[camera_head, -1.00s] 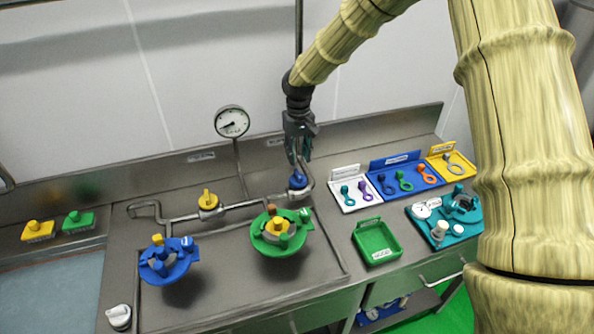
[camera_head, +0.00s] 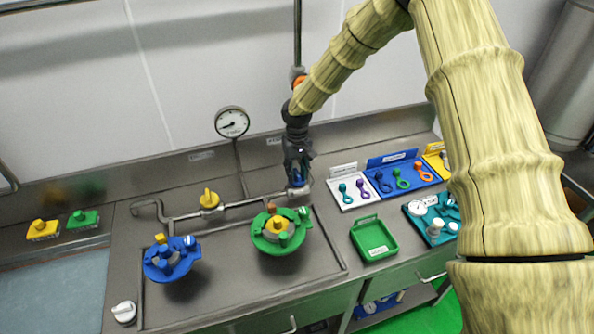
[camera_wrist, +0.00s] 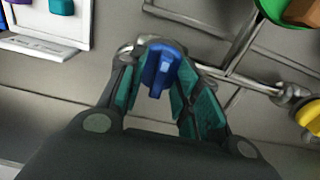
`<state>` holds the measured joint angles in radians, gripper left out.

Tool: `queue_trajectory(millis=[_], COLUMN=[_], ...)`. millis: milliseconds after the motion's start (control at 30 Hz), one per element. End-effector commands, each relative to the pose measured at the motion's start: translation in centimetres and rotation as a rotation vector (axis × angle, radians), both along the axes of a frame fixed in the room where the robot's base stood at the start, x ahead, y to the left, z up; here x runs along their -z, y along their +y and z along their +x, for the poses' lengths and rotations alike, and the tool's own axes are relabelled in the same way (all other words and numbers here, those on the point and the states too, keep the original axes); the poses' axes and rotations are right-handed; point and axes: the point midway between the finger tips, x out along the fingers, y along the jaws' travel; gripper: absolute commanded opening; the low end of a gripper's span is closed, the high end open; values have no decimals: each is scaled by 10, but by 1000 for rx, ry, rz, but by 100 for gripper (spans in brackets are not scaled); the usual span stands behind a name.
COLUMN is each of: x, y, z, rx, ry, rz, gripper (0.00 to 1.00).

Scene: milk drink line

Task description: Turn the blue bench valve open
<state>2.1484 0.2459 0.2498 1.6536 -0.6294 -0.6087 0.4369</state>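The blue bench valve (camera_wrist: 161,66) sits on the metal pipe at the back of the bench; its handle shows clearly in the wrist view. In the head view the blue valve (camera_head: 298,177) is mostly hidden by my gripper. My gripper (camera_head: 298,180) points down over the valve. In the wrist view my gripper (camera_wrist: 158,85) has its teal-padded fingers spread, one on each side of the blue handle. A gap shows between the left finger and the handle; the right finger is very near it, and I cannot tell whether it touches.
A yellow valve (camera_head: 209,199) is on the same pipe to the left. A pressure gauge (camera_head: 232,122) stands behind. Green (camera_head: 281,247) and blue (camera_head: 173,262) round fixtures are in front. A white tray (camera_head: 347,202) and a green tray (camera_head: 374,238) are at the right.

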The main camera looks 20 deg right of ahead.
Motion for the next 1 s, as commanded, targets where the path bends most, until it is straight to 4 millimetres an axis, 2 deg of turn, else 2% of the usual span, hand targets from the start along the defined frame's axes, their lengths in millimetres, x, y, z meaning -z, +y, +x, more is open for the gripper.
queue_trajectory(millis=[67, 267, 667, 1000], x=[0, 0, 0, 1], y=[0, 0, 0, 0], z=[0, 0, 0, 1], rx=[0, 0, -35, -252], ry=[0, 0, 0, 0], rz=[0, 0, 0, 0], gripper=[33, 0, 0, 0])
